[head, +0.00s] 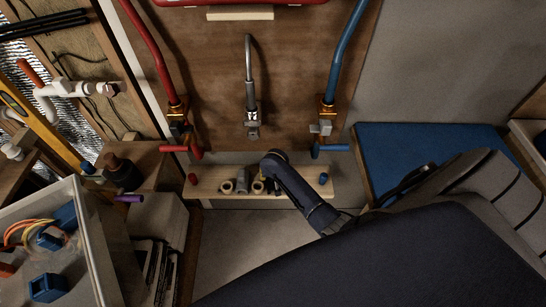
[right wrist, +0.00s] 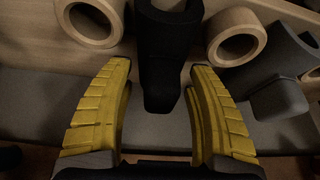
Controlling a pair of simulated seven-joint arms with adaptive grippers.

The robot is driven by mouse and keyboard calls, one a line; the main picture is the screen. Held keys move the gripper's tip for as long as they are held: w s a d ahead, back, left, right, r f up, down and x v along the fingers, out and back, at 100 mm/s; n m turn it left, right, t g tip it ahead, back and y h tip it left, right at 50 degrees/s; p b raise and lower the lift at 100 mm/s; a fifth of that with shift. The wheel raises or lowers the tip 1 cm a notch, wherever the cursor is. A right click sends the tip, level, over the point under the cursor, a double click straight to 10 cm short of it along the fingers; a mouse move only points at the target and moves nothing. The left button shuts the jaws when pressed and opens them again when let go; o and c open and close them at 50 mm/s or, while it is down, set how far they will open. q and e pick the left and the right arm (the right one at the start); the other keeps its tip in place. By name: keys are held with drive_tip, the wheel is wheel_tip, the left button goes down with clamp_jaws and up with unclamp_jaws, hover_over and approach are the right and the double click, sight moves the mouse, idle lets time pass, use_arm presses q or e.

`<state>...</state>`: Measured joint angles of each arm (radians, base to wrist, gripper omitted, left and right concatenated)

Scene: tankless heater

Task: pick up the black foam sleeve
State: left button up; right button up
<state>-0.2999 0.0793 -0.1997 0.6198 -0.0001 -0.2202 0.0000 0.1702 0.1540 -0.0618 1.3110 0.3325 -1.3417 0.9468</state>
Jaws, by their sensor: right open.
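The black foam sleeve (right wrist: 166,45) is in the right wrist view, top centre. Its near end comes down between the fingers of my right gripper (right wrist: 160,68). The gripper is open, with one yellow finger on each side of the sleeve and a gap to each. In the head view my dark right arm reaches over the wooden shelf, and I cannot make out the black sleeve clearly there. My left gripper is not in view.
Tan rings stand on both sides of the sleeve, left (right wrist: 92,22) and right (right wrist: 237,36). A grey sleeve (right wrist: 278,98) lies at the right. The low wooden shelf (head: 312,185) sits under red (head: 182,149) and blue (head: 330,148) valve handles. A clear-walled bin (head: 92,235) stands lower left.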

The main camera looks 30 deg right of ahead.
drive_tip(key=shift+x, duration=0.8)
drive_tip(key=shift+c, duration=0.5)
drive_tip(key=c, duration=0.5)
